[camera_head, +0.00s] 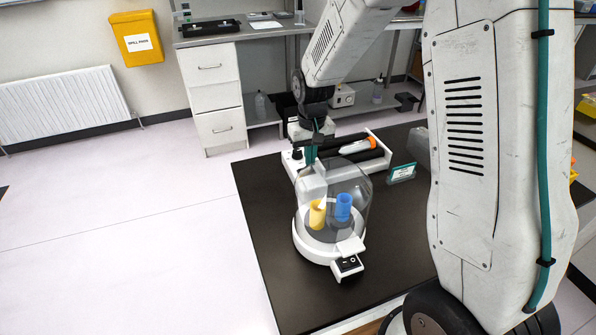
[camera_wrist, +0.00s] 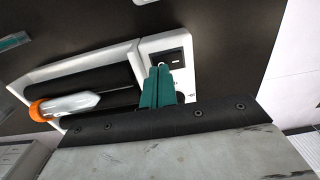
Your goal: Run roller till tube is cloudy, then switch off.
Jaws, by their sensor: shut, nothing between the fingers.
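The roller (camera_head: 376,160) is a white device with dark rollers on the black bench, behind the glass dome. The tube (camera_wrist: 78,103) lies on its rollers, with a whitish body and an orange cap (camera_wrist: 42,111); it also shows in the head view (camera_head: 358,146). Whether it turns cannot be told. My gripper (camera_wrist: 161,68) is shut and empty, its teal fingers over the roller's control end (camera_wrist: 190,68). A small dark panel (camera_wrist: 166,57) shows just beyond the fingertips; a dark round part beside them is partly hidden. I cannot tell whether the fingers touch.
A clear dome (camera_head: 362,195) on a white round base (camera_head: 312,250) covers a yellow and a blue piece, in front of the roller. A small sign (camera_head: 402,173) stands right of the roller. The bench's front left part (camera_head: 290,300) is clear.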

